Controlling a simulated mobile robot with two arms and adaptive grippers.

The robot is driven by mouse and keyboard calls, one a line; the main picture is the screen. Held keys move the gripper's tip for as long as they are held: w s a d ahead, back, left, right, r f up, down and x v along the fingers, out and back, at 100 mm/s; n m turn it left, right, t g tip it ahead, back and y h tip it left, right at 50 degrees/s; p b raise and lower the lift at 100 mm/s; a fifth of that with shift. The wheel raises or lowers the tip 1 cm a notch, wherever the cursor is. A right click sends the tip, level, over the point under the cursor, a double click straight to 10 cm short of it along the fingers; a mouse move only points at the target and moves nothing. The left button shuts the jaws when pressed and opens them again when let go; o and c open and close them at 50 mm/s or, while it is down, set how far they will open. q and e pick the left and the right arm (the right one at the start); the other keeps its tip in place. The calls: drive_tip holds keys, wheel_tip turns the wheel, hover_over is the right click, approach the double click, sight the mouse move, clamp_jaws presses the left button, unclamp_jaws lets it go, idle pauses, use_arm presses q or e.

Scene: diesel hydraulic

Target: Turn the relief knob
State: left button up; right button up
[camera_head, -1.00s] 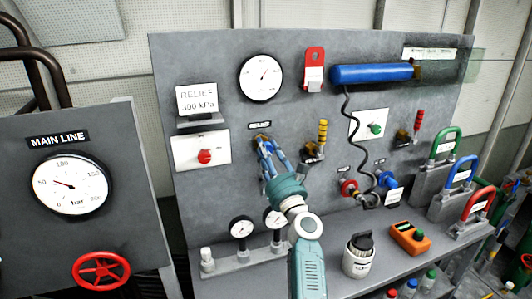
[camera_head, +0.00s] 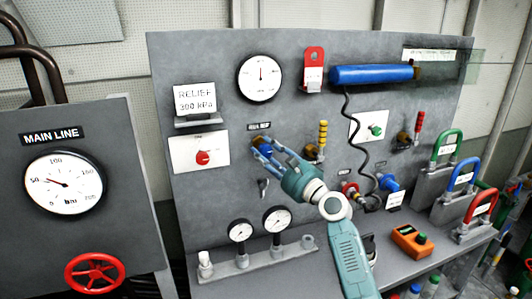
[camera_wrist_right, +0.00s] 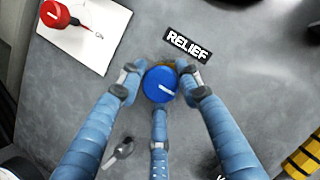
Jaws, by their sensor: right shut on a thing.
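The blue relief knob (camera_head: 263,148) sits on the grey panel under its label (camera_head: 259,127). In the right wrist view the knob (camera_wrist_right: 160,85) shows a white mark on its face, below and left of the RELIEF label (camera_wrist_right: 187,45). My right gripper (camera_head: 263,151) comes from the lower right and is shut on the knob. Its three blue fingers (camera_wrist_right: 158,90) stand around the knob, two at its sides and one below. The round gauge (camera_head: 261,78) above has its needle near upright. A card (camera_head: 195,98) reads RELIEF 300 kPa. My left gripper is not in view.
Two small gauges (camera_head: 277,219) stand on the ledge below. Coloured padlocks (camera_head: 460,175) are at the right.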

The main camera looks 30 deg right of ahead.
drive_tip(key=shift+r+n+g+p, duration=0.25)
drive_tip(key=shift+r+n+g, duration=0.05)
drive_tip(key=shift+n, duration=0.8)
drive_tip(key=shift+r+n+g+p, duration=0.2)
drive_tip(key=shift+r+n+g, duration=0.1)
drive_tip(key=shift+n, duration=0.8)
drive_tip(key=shift+y, duration=0.4)
drive_tip(key=o, duration=1)
drive_tip(key=shift+f, duration=0.1)
drive_tip(key=shift+o, duration=0.5)
drive_tip(key=shift+a+f, duration=0.2)
drive_tip(key=shift+a, duration=0.05)
drive_tip(key=shift+s+d+f, duration=0.15)
drive_tip(key=shift+s+f, duration=0.05)
drive_tip(key=shift+s, duration=0.1)
drive_tip(key=s+d, duration=0.1)
drive_tip(key=s, duration=1)
drive_tip(key=shift+d+f, duration=0.2)
drive_tip(key=shift+d, duration=0.05)
drive_tip(key=shift+s, duration=0.1)
